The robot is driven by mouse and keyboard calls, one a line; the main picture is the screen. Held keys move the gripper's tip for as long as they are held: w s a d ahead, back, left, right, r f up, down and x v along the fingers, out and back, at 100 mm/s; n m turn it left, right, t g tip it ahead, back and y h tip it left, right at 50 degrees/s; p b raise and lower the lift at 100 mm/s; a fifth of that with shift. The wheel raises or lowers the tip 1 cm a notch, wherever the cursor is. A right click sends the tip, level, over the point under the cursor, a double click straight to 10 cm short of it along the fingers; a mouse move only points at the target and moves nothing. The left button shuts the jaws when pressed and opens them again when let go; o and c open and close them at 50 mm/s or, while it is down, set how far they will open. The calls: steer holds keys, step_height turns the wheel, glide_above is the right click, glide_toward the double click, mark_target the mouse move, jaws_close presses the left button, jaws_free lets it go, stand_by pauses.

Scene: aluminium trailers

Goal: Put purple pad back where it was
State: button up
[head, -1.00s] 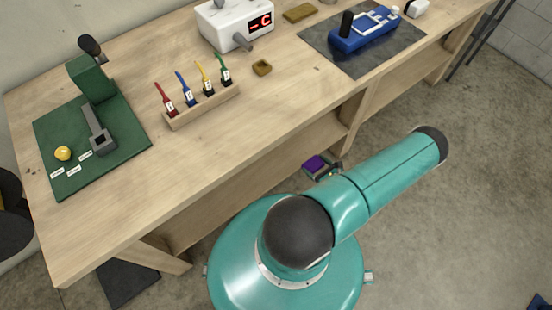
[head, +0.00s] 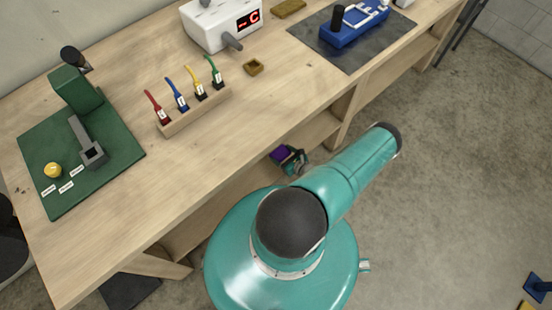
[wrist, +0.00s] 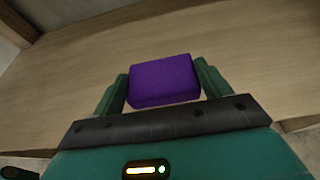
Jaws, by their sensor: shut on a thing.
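The purple pad (wrist: 164,80) is a small block held between the two fingers of my gripper (wrist: 164,86) in the wrist view. My gripper is shut on it, one finger on each side. In the head view the purple pad (head: 281,153) shows beside the front edge of the bench, partly hidden by my gripper (head: 287,156). In the wrist view a pale wooden surface lies beyond the pad; I cannot tell the gap between them.
The wooden bench (head: 120,226) has a lower shelf (head: 225,185). On top are a green board (head: 110,166) with a press, a rack (head: 196,111) of coloured tools, a white device (head: 206,27), a small wooden dish (head: 253,67) and a dark mat (head: 350,58) with a blue fixture (head: 354,30).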

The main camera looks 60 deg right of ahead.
mark_target(276, 156)
steer(key=w+f, duration=0.3)
steer(key=shift+a+f, duration=0.3)
steer(key=shift+f, duration=1.55)
steer(key=shift+f, duration=0.1)
steer(key=o, duration=1)
steer(key=shift+d, duration=0.1)
steer(key=v, duration=1.2)
